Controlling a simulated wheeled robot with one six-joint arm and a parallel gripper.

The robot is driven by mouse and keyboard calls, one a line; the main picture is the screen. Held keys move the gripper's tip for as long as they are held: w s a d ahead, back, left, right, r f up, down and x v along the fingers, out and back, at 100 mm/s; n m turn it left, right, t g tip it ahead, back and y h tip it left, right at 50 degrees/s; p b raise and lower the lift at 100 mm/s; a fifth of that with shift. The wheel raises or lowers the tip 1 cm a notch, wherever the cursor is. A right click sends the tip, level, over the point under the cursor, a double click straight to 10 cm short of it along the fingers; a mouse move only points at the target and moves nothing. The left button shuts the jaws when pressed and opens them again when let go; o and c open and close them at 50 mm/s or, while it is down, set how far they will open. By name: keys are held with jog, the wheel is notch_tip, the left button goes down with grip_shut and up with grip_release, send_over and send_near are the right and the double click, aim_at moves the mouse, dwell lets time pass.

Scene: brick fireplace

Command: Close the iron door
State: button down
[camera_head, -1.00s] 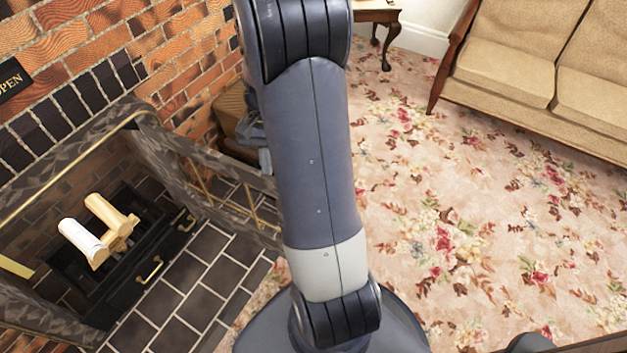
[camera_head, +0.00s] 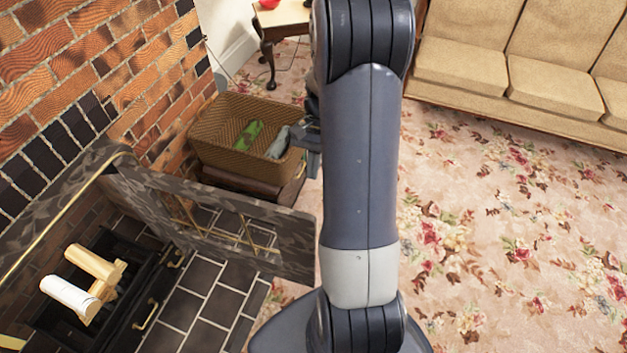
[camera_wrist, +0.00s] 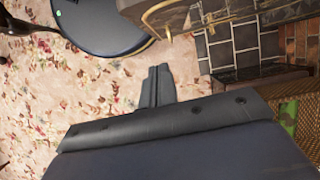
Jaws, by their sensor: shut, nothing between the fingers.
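The iron door (camera_head: 290,235) is a dark, marbled panel with a brass-coloured lattice in its opening. It stands swung out from the fireplace over the dark tiles, its free edge towards my arm. In the wrist view part of the door (camera_wrist: 205,14) shows along the top. My gripper (camera_head: 281,143) is beyond the door, in front of the wicker basket in the picture, partly hidden by my arm. In the wrist view my gripper (camera_wrist: 160,75) is shut and empty, with carpet behind its fingers, apart from the door.
The fireplace holds pale logs (camera_head: 82,290) above a black drawer front with brass handles. A wicker basket (camera_head: 225,165) with a green item stands behind the door by the brick wall. A small table (camera_head: 285,18) and beige sofa (camera_head: 470,65) stand farther back. Flowered carpet is clear at right.

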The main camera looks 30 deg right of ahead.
jog(key=s+a+f+b, duration=0.1)
jog(key=s+a+f, duration=0.3)
jog(key=f, duration=0.4)
jog(key=shift+s+a+b, duration=0.35)
jog(key=shift+a+b, duration=0.05)
jog(key=shift+a, duration=0.35)
